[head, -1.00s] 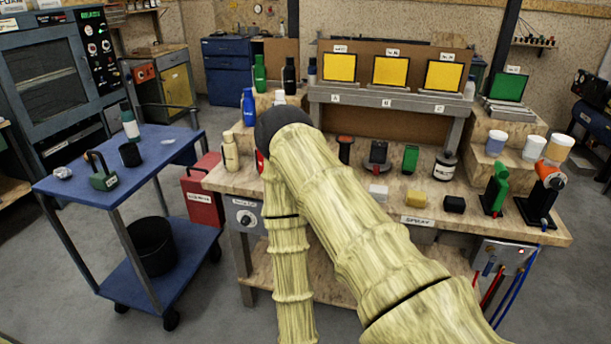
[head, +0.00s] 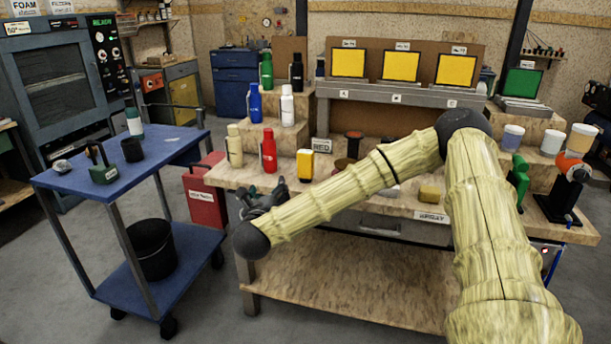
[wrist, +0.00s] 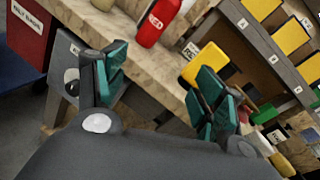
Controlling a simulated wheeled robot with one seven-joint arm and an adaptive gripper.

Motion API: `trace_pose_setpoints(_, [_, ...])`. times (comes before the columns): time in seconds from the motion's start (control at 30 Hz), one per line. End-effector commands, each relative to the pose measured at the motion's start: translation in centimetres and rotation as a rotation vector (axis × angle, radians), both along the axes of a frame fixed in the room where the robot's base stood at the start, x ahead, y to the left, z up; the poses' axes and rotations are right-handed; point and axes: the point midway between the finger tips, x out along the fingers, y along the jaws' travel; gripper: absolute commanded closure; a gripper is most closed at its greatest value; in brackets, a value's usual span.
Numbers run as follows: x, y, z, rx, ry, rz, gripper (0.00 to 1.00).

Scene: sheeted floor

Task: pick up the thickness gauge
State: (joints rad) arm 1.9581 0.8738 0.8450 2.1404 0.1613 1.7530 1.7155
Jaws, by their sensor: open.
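A small yellow upright device with a pale face (head: 305,165), probably the thickness gauge, stands near the front of the wooden bench, right of a red bottle. In the wrist view its yellow side (wrist: 191,68) shows just behind the right finger, which hides part of it. My gripper (head: 276,190) is at the bench's front left edge, left of and nearer than the yellow device. In the wrist view my gripper (wrist: 162,82) has its green-padded fingers wide apart with nothing between them. The fingers appear apart from the device.
The red bottle (head: 269,150) and a cream bottle (head: 234,146) stand close by on the bench (head: 350,207). A stepped wooden stand with more bottles is behind. A blue cart (head: 130,165) and a red box (head: 206,190) are left. My arm hides part of the bench's right side.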

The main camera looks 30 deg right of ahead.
Motion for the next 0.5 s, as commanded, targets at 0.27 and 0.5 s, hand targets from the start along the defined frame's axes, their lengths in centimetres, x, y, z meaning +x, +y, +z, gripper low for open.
trace_pose_setpoints(0.27, [-0.9, -7.2, 5.4, 0.204, -0.269, -0.222, 0.30])
trace_pose_setpoints(0.5, [0.4, -9.6, 6.0, 0.225, -0.300, -0.245, 0.30])
